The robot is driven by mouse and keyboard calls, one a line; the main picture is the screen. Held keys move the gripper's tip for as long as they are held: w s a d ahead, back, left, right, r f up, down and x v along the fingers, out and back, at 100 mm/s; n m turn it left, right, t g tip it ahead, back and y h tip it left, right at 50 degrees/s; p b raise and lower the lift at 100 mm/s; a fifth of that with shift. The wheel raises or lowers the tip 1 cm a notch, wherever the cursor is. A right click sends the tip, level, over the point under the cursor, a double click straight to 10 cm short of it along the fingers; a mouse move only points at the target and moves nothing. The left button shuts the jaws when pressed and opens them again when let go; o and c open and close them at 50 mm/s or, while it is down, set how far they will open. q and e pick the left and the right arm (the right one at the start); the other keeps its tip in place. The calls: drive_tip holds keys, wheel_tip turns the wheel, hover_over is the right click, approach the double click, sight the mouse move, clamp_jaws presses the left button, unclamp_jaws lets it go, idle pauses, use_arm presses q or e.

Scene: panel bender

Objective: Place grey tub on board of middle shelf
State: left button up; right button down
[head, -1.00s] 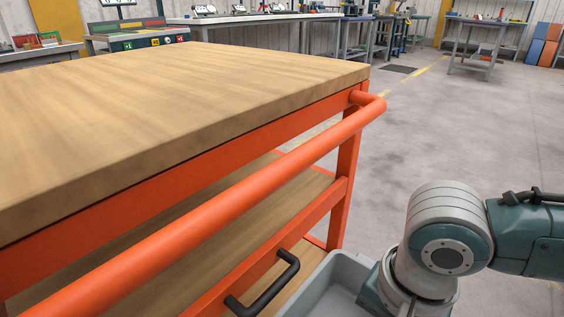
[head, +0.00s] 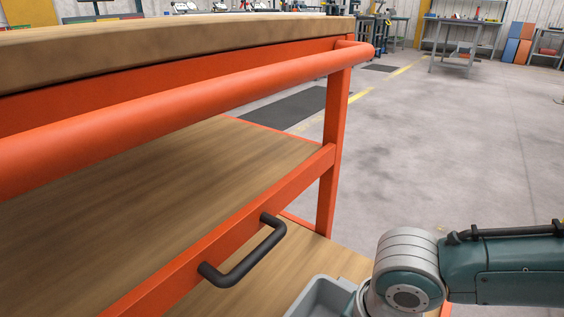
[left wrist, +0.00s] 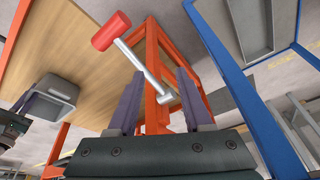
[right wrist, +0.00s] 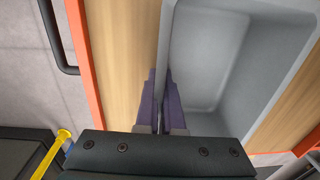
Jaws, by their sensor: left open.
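The grey tub (head: 322,297) is at the bottom of the head view, partly cut off and partly behind my right arm. In the right wrist view, the fingers of my right gripper (right wrist: 162,100) are closed on the side wall of the tub (right wrist: 215,60), which looks empty. The middle shelf's board (head: 150,195) is bare wood in its visible part, below the cart's top. The tub also shows at the left of the left wrist view (left wrist: 52,95). My left gripper (left wrist: 160,95) is open, with a red-headed, silver-handled tool (left wrist: 140,60) beyond its fingers.
The orange cart's long push bar (head: 200,95) and corner post (head: 333,150) stand before the shelves. A black handle (head: 245,255) juts from the middle shelf's edge. The lower board (head: 300,255) shows underneath. Floor to the right (head: 460,150) is clear.

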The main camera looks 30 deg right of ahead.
drive_tip(key=shift+f, duration=0.1)
drive_tip(key=c, duration=1.5)
unclamp_jaws()
drive_tip(key=o, duration=0.5)
drive_tip(key=shift+c, duration=0.2)
